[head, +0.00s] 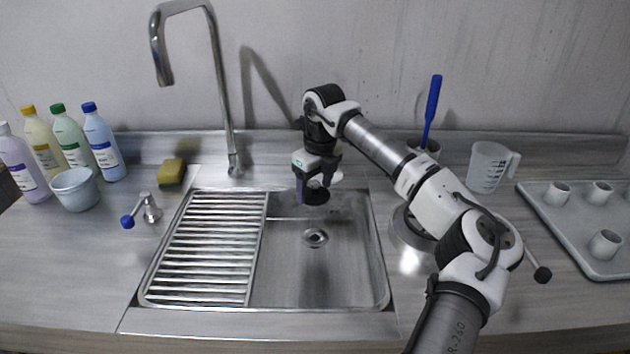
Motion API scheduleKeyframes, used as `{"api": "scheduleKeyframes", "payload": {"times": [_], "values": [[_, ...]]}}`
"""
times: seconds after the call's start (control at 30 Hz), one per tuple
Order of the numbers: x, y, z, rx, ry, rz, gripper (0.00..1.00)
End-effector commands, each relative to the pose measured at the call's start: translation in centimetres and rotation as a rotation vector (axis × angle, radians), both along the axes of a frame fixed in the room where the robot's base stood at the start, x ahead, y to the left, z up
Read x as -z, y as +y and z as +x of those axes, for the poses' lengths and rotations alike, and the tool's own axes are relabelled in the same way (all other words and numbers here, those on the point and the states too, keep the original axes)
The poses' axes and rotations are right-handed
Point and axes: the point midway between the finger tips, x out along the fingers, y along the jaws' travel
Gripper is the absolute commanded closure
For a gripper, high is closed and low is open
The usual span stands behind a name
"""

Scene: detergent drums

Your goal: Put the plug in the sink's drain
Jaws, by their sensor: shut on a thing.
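The sink (345,285) is a steel basin set in the counter. Its round drain (315,237) shows uncovered in the basin floor. My gripper (313,186) points down over the back part of the basin, behind the drain in the picture. It is shut on a small dark round thing, which looks like the plug (317,195). The fingers partly hide it. The plug is apart from the drain and appears to be held above the basin floor.
A slatted rack (210,248) covers the basin's left half. The tall tap (225,100) stands behind it. Bottles (70,145), a bowl (75,190), a sponge (171,172) and a blue-tipped lever (142,211) are left. A measuring jug (487,167) and a cup tray (570,225) are right.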

Motion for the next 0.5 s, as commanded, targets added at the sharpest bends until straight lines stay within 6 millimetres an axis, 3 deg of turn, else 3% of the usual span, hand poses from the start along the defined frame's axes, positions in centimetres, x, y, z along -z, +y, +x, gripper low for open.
{"api": "scheduleKeyframes", "payload": {"times": [0.5], "values": [[5.7, 0.0, 0.0, 0.000, 0.000, 0.000, 0.57]]}}
